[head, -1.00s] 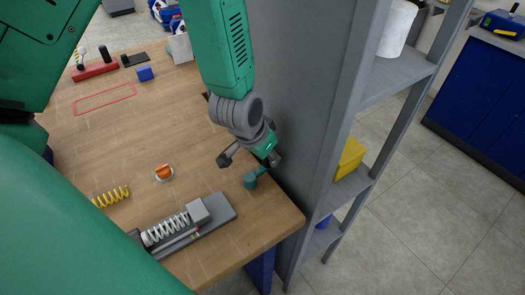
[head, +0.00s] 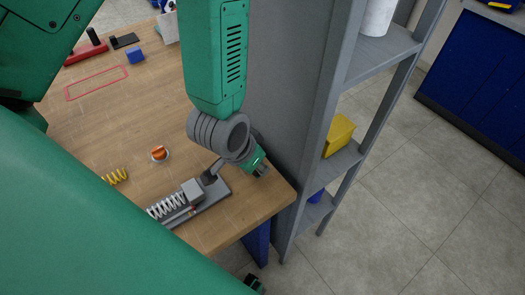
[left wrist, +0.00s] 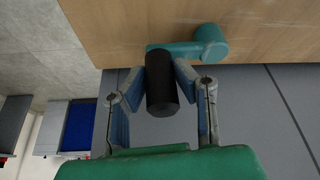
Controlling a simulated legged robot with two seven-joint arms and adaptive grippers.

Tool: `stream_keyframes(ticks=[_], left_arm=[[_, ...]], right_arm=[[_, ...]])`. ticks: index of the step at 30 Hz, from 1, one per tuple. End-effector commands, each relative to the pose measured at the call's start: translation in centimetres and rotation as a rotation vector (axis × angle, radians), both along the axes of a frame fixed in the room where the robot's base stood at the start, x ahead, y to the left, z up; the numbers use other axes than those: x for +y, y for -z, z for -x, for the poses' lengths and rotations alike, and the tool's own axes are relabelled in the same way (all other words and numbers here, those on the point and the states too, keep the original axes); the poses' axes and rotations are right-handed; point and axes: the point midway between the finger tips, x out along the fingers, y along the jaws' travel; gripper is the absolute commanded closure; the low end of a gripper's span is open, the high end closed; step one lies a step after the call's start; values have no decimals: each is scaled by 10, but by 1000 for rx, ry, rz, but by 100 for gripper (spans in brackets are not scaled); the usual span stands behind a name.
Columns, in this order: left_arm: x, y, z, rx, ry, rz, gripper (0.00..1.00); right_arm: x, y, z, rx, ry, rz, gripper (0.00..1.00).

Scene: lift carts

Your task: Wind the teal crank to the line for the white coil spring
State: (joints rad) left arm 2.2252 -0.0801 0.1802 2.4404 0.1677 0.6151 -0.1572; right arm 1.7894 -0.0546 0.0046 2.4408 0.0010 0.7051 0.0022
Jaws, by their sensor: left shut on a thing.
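The white coil spring (head: 165,206) lies in a grey fixture (head: 217,189) near the table's front edge, against a grey block (head: 193,191). A rod with small coloured marks (head: 191,211) runs beside it; the marks are too small to read. My left gripper (left wrist: 161,82) is shut on the black handle (left wrist: 162,98) of the teal crank (left wrist: 208,43), whose arm lies across the wrist view. In the head view my left gripper (head: 236,174) hides the crank. A dark tip below the table edge may be my right gripper (head: 254,284); its jaws are unclear.
A grey shelf unit (head: 290,110) stands close beside my left gripper, with a yellow bin (head: 339,134) on it. A red outline (head: 96,83) marks a bare area.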

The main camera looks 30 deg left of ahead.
Motion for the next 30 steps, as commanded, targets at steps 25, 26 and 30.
stream_keyframes(ticks=[25,26,30], left_arm=[[0,1,4,5,2,2,52],[0,1,3,4,2,2,52],[-3,0,-6,1,2,1,52]], right_arm=[[0,0,0,0,0,0,52],[0,0,2,-2,0,0,52],[0,1,2,-2,0,0,52]])
